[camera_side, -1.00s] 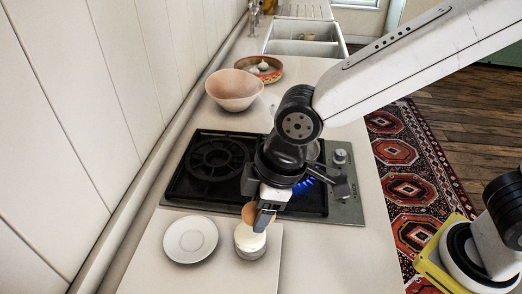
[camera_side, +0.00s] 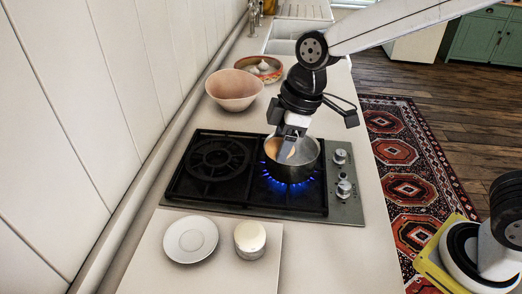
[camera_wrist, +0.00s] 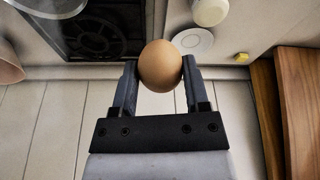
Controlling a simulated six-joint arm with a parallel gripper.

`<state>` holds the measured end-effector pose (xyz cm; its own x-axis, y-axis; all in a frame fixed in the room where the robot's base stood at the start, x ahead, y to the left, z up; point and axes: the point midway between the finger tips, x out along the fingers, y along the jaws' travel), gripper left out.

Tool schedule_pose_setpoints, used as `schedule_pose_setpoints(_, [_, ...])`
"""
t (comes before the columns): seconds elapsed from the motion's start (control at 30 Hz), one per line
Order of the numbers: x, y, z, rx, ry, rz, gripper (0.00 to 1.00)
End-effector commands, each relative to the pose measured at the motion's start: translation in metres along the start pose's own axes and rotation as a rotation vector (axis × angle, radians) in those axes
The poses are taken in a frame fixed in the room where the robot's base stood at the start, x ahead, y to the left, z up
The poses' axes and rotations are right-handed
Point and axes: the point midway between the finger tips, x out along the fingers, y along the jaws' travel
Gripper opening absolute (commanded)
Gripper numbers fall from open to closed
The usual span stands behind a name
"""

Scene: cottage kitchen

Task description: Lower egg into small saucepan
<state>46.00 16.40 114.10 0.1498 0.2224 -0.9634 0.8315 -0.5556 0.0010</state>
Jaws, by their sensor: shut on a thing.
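My gripper (camera_side: 289,150) is shut on a brown egg (camera_side: 272,147), which also shows between the two fingers in the wrist view (camera_wrist: 160,66). In the side view the egg overlaps the left part of the small saucepan's mouth. Its exact height over the pan is hard to tell. In the wrist view only part of the saucepan (camera_wrist: 48,6) shows, at the top left edge.
Blue flames burn under the pan on the hob (camera_side: 230,198); the other burner (camera_side: 217,159) is empty. A white saucer (camera_side: 190,239) and a white-topped jar (camera_side: 250,239) stand in front. A pink bowl (camera_side: 233,90) and a shallow dish (camera_side: 260,68) stand behind.

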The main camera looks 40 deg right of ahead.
Motion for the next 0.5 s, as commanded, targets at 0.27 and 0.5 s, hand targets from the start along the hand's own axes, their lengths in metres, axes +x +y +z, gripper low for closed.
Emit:
schedule_pose_setpoints(0.27, [-0.002,0.037,0.015,0.004,-0.001,0.0,0.36])
schedule_pose_setpoints(0.5, [0.002,0.068,0.029,0.005,-0.001,-0.001,0.36])
